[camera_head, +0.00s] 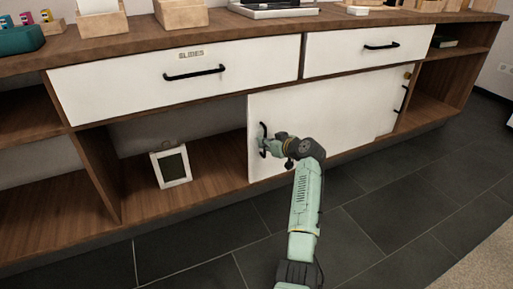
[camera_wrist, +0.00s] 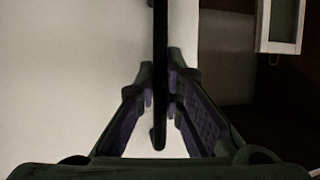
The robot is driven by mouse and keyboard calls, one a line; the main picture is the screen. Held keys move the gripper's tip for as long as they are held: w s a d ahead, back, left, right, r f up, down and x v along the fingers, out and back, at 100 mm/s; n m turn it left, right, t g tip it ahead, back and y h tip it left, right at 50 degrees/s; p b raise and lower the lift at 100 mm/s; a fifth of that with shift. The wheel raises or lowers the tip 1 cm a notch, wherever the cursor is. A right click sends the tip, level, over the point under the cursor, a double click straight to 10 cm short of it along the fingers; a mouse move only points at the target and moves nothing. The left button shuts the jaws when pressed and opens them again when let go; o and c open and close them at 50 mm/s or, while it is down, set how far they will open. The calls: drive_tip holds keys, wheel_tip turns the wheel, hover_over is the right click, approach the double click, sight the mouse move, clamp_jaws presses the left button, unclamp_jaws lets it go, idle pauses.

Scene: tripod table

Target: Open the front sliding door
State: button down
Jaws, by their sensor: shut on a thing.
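The white front sliding door (camera_head: 330,120) covers the right part of the cabinet's middle opening in the head view. Its black vertical handle (camera_head: 263,129) is near the door's left edge. My gripper (camera_head: 266,146) is at this handle, with my arm reaching in from below. In the wrist view the handle (camera_wrist: 160,50) runs upright between the two purple-padded fingers of my gripper (camera_wrist: 160,100), which is shut on it. The door's white face (camera_wrist: 70,80) fills the left of the wrist view. The compartment left of the door is uncovered.
A white-framed item (camera_head: 172,167) stands in the uncovered compartment; its frame also shows in the wrist view (camera_wrist: 279,47). Two white drawers (camera_head: 180,78) with black handles sit above. Another black handle (camera_head: 404,98) is at the right end. Dark tiled floor (camera_head: 370,220) in front is clear.

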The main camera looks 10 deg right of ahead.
sight(259, 118)
drive_tip(key=shift+f, duration=0.1)
drive_tip(key=c, duration=2)
unclamp_jaws()
drive_tip(key=shift+o, duration=0.2)
wheel_tip(259, 118, up, 10)
drive_tip(key=shift+r, duration=0.1)
